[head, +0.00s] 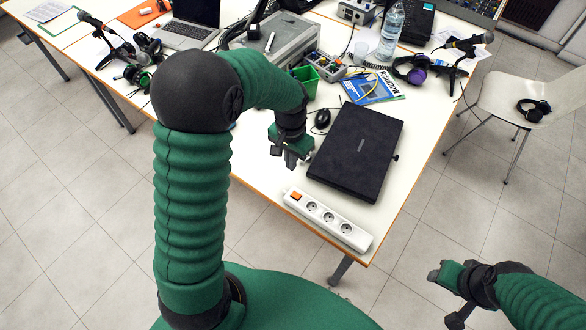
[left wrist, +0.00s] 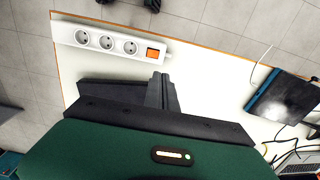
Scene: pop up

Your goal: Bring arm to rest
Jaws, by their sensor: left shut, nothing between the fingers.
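My left gripper (head: 291,158) hangs over the white table, beside the left edge of a closed black laptop (head: 358,150). Its fingers are shut and empty. In the left wrist view the shut fingers (left wrist: 161,92) show dark against the white tabletop. My right gripper (head: 446,290) is at the lower right of the head view, over the tiled floor and clear of the table. Its finger gap is not clear.
A white power strip (head: 328,219) with an orange switch lies along the table's near edge. A black mouse (head: 322,118), a green box (head: 306,80), a bottle (head: 391,32) and headphones (head: 410,69) stand farther back. A white chair (head: 522,98) stands at right.

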